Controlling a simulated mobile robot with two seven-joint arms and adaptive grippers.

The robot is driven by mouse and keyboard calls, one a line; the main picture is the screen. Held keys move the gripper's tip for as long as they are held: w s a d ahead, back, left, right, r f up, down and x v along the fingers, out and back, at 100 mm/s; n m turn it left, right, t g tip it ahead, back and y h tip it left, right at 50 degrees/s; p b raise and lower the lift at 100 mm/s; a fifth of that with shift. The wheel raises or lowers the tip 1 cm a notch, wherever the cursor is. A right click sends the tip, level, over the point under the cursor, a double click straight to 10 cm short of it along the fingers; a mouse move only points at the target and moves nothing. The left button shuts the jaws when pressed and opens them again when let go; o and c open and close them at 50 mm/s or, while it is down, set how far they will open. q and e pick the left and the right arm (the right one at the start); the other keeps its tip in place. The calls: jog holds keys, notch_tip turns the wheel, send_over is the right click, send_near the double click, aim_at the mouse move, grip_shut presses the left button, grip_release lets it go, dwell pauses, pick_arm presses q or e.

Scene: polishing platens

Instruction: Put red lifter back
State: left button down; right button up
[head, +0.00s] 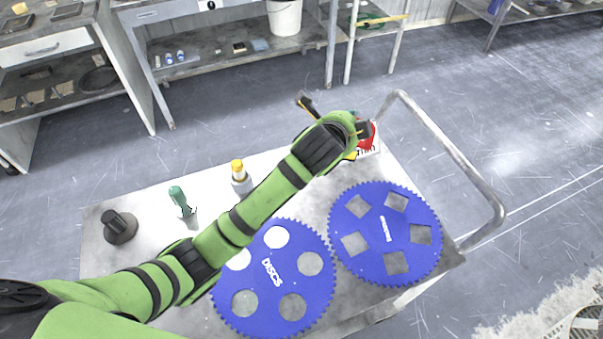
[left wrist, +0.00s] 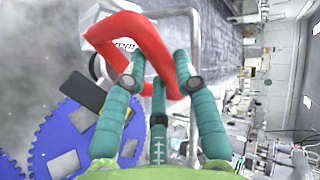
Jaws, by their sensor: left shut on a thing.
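The red lifter (left wrist: 151,42) is a bent red loop between the teal fingers of my left gripper (left wrist: 160,72) in the left wrist view. The gripper is shut on it. In the head view my left arm reaches across the cart to its far right corner, where my left gripper (head: 361,128) and a small part of the red lifter (head: 372,139) show. A white holder (head: 370,153) with dark lettering is just below them, largely hidden by the arm. I cannot tell whether the lifter touches the holder. My right gripper is not in view.
Two blue toothed platens, one with round holes (head: 316,293) and one with square holes (head: 386,195), lie on the cart. A green-handled tool (head: 177,195), a yellow-capped bottle (head: 238,172) and a black knob (head: 119,226) stand at the left. A metal rail (head: 455,146) bounds the right end.

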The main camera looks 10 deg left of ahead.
pick_arm(q)
jog(key=s+a+f+p, duration=0.1)
jog(key=a+f+p, duration=0.3)
jog(key=a+f, duration=0.6)
jog(key=shift+s+a, duration=0.2)
jog(key=shift+a, duration=0.4)
jog(key=shift+f, duration=0.15)
jog(key=c, duration=1.1)
grip_release()
jog(key=shift+s+f, duration=0.15)
jog(key=shift+f, duration=0.1)
jog(key=shift+o, duration=0.7)
jog(key=shift+r, duration=0.15)
